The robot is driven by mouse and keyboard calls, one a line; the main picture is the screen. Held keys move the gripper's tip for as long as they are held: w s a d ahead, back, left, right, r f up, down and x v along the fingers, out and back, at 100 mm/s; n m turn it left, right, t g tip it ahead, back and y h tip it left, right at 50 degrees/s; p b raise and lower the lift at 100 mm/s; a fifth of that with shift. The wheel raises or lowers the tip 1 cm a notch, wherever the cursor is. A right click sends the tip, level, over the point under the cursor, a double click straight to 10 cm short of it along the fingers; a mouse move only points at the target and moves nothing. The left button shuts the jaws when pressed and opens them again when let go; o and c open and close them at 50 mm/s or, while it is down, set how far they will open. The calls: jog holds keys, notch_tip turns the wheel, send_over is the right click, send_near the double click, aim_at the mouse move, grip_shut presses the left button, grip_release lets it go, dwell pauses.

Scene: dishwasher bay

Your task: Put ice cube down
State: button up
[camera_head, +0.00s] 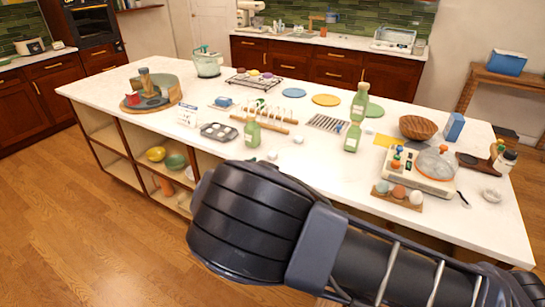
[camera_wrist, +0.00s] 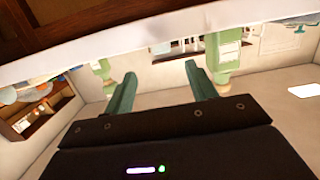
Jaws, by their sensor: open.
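My gripper (camera_wrist: 160,78) shows in the wrist view with its two teal fingers spread apart and nothing held between them. A small pale lump (camera_wrist: 160,48), possibly the ice cube, sits beyond the fingertips at the white countertop (camera_wrist: 100,50). In the head view, small whitish lumps lie on the countertop (camera_head: 330,175) near the green bottles, one by the front edge (camera_head: 272,155) and one farther right (camera_head: 299,141). I cannot tell for sure which is the ice cube.
Green bottles (camera_head: 252,133), (camera_head: 352,138) stand close to the lumps. A muffin tin (camera_head: 219,132) is to the left. A kitchen scale (camera_head: 420,172) and an egg holder (camera_head: 397,195) are at the right. Bare counter lies along the front edge.

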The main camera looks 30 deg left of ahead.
aim_at(270, 156)
jog(key=w, duration=0.3)
jog(key=w+f, duration=0.1)
jog(key=w, duration=0.6)
jog(key=shift+a+f, duration=0.15)
jog(key=shift+f, duration=0.2)
jog(key=c, duration=1.1)
